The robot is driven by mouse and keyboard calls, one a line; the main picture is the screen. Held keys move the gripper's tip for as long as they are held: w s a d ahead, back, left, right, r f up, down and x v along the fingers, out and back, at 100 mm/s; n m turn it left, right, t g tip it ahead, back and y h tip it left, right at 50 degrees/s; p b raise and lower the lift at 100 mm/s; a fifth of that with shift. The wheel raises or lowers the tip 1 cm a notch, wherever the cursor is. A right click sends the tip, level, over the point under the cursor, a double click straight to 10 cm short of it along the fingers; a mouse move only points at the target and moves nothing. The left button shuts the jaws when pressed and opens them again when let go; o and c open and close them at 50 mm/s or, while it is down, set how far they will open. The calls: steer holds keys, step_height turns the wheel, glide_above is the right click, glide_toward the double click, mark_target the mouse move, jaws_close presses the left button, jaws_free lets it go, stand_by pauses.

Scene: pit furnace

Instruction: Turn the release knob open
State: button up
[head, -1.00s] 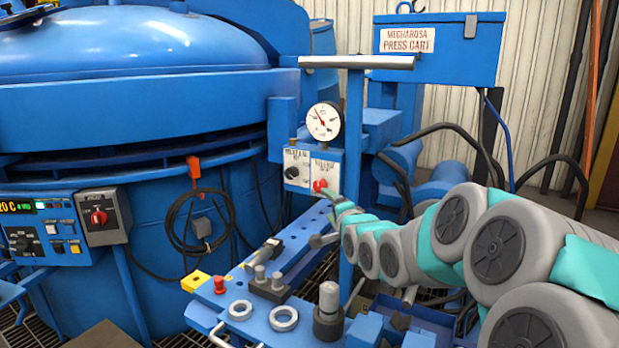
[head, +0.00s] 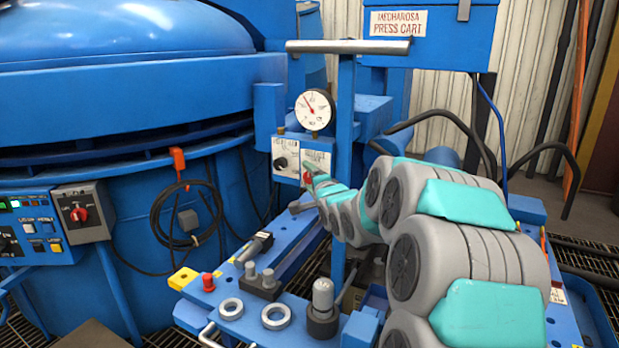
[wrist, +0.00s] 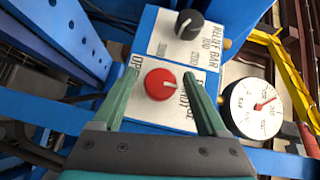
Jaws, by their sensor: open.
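The release knob (wrist: 160,84) is round and red with a pale pointer line. It sits on a white-faced panel (wrist: 150,48) with partly covered lettering. In the wrist view my gripper (wrist: 161,70) is open, with one green finger on each side of the red knob. I cannot tell whether the fingers touch it. In the head view the red knob (head: 307,178) is mostly hidden behind my gripper (head: 315,178), which is at the panel below the gauge.
A black relief knob (wrist: 188,24) is just above the red one. A round pressure gauge (head: 315,110) stands above the panel, beside a blue post (head: 345,120). Black hoses (head: 440,118) arch behind my arm. The cart's bed (head: 230,295) holds rings and pegs.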

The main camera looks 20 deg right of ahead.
steer(key=shift+w, duration=0.1)
jaws_close()
stand_by(0.7)
